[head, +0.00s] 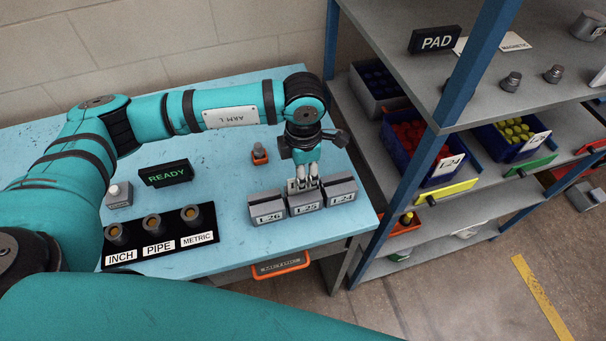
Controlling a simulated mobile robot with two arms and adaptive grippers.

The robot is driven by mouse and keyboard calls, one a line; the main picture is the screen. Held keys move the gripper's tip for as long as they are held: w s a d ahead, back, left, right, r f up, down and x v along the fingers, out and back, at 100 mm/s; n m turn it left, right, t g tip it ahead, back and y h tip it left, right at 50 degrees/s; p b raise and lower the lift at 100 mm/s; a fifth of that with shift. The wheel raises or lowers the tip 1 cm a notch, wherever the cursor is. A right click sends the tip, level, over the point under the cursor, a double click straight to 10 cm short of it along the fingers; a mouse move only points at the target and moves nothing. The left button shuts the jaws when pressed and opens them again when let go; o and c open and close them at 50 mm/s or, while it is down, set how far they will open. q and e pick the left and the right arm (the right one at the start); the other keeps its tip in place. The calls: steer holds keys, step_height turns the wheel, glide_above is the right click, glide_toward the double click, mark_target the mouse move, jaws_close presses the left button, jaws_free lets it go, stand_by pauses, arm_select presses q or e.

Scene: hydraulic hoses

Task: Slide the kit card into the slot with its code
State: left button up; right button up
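Three grey holders stand side by side on the blue table: L-26 (268,207), L-25 (305,201) and L-24 (341,192). My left gripper (303,183) points down at the top of the middle holder, L-25. Its pale fingertips are at or just above that holder's upper edge; I cannot tell whether they touch it. The fingers look close together, and whether a card is between them is too small to tell. No kit card can be made out. My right gripper is out of view.
A READY sign (166,174) and a black INCH, PIPE, METRIC block (159,237) stand to the left. A small orange-based item (260,154) sits behind the holders. A shelf with a blue post (410,187) and bins stands close on the right.

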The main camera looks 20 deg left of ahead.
arm_select(q)
step_height(320, 180, up, 11)
steer(key=b, duration=0.3)
steer(key=shift+b, duration=0.35)
steer(key=shift+s, duration=0.1)
